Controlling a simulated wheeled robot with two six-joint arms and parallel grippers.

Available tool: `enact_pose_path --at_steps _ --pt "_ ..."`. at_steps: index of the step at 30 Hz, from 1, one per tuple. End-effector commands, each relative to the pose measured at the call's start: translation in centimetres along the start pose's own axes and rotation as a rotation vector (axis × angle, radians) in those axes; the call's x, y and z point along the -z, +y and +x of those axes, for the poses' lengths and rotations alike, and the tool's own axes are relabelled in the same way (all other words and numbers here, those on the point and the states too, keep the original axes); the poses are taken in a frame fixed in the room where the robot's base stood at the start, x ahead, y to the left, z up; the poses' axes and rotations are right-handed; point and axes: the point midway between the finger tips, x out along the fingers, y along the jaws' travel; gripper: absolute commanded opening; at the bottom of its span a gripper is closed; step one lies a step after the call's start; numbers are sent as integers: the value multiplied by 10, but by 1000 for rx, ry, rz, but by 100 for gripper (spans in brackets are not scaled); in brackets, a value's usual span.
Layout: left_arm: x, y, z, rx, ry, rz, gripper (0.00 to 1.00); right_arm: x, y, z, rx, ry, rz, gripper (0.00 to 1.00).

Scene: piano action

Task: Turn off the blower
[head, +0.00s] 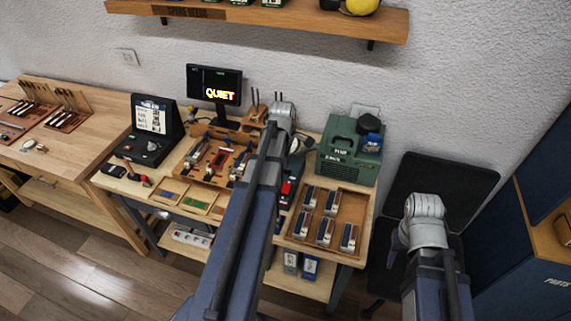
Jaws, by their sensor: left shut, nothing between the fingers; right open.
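A wooden tray (363,208) of small parts lies in front of the green machine. A monitor (215,84) reading QUIET stands behind a tool tray (187,170). A shelf (270,19) hangs above. A blue cabinet (520,250) bounds the right side.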

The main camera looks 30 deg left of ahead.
Motion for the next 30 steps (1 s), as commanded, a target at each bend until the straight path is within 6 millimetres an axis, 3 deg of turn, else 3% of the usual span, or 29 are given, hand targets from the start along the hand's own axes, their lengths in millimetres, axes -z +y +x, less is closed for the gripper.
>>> enact_pose_path --at_steps 1,18,24,30 --pt "0 0 14 0 0 0 0 1 -1 14 0 0 -2 50" --pt "0 0 96 0 0 0 0 6 -9 94 -1 0 -4 50" --pt "0 0 112 0 0 0 0 6 -10 111 -1 0 -4 50" --pt "0 0 113 0 0 0 0 6 -10 112 -1 0 -4 50"
